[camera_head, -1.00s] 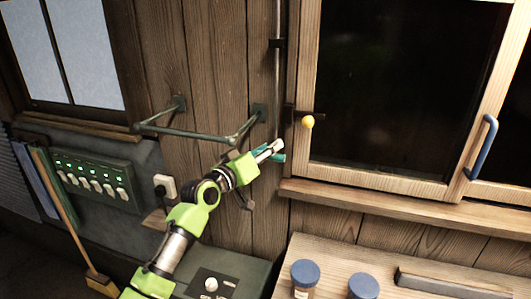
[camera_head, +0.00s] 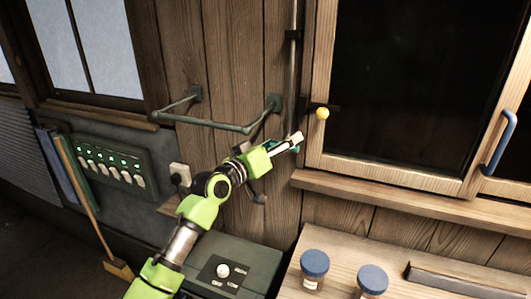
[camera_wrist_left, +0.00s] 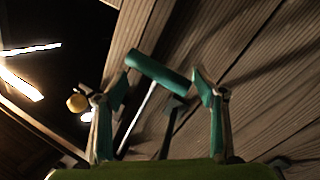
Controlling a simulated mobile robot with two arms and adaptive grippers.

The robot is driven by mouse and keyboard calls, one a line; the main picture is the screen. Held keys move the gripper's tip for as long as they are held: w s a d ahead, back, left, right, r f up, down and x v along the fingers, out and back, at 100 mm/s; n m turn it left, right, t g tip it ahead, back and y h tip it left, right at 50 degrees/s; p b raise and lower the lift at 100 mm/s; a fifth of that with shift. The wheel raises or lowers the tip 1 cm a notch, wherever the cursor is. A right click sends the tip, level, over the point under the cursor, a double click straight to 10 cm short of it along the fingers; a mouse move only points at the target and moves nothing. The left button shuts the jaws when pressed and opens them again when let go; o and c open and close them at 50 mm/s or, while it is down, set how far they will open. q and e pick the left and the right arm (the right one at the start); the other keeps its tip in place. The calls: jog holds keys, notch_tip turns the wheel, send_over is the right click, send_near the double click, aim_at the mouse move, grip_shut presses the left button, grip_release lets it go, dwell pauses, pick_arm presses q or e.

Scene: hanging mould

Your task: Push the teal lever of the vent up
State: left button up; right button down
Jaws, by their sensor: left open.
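The teal lever's handle (camera_wrist_left: 157,72) is a short teal bar on a thin pale rod in the left wrist view. It lies tilted between the two spread fingers of my left gripper (camera_wrist_left: 162,92), a little beyond them; I cannot tell whether they touch. In the head view my left gripper (camera_head: 291,144) is in front of the plank wall, just left of the window frame. A bit of teal shows by its fingertips, but the lever is mostly hidden there. My right gripper is not in view.
A yellow knob (camera_head: 322,113) sits close by on the window frame. A green wall bracket (camera_head: 215,124) juts out above my left arm. A vertical rod (camera_head: 293,70) runs down the wall. Blue-lidded jars (camera_head: 314,263) stand on the wooden bench below.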

pick_arm(q)
jog(key=v, duration=1)
jog(key=shift+s, duration=0.1)
